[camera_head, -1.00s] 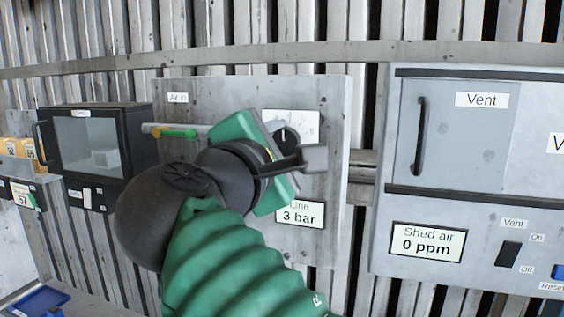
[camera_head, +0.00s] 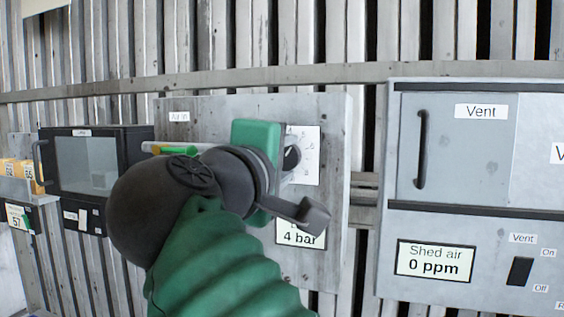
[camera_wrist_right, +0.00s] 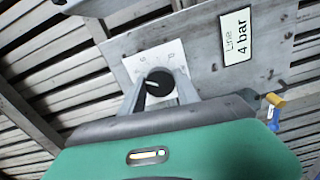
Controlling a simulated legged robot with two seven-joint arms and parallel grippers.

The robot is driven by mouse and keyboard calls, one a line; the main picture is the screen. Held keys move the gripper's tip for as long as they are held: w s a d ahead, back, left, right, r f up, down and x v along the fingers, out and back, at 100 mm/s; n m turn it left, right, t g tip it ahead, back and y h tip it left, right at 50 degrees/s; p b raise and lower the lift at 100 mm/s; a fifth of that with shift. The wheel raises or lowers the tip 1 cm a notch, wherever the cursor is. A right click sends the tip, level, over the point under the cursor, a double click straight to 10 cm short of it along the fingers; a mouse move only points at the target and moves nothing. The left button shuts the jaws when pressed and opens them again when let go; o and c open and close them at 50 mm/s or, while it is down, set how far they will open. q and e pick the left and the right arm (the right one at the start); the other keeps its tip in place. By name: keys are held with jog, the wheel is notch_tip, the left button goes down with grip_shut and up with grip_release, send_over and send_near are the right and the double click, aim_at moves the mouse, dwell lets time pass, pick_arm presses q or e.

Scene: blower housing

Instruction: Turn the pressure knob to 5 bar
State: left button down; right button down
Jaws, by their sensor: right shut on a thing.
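The black pressure knob (camera_head: 291,158) sits on a white dial plate (camera_head: 309,170) on a grey panel. It also shows in the right wrist view (camera_wrist_right: 159,84), a pale pointer line across its face. My right gripper (camera_wrist_right: 160,92) is shut on the knob, one finger on each side of it. In the head view my green and black right arm covers the fingers and part of the dial. The line display (camera_head: 300,235) below the dial reads 4 bar; my wrist hides part of its top. My left gripper is not in view.
A grey cabinet with a Vent door (camera_head: 455,145) and handle stands on the right, above a Shed air display (camera_head: 434,262) reading 0 ppm. A black box with a window (camera_head: 87,165) is at the left. A yellow and green valve lever (camera_head: 178,150) is close to my wrist.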

jog(key=shift+a+f, duration=0.15)
jog(key=shift+f, duration=0.2)
jog(key=c, duration=1.2)
grip_release()
jog(key=shift+c, duration=0.2)
jog(key=o, duration=0.3)
jog(key=shift+s+r, duration=0.1)
jog(key=shift+o, duration=0.2)
jog(key=shift+r, duration=0.1)
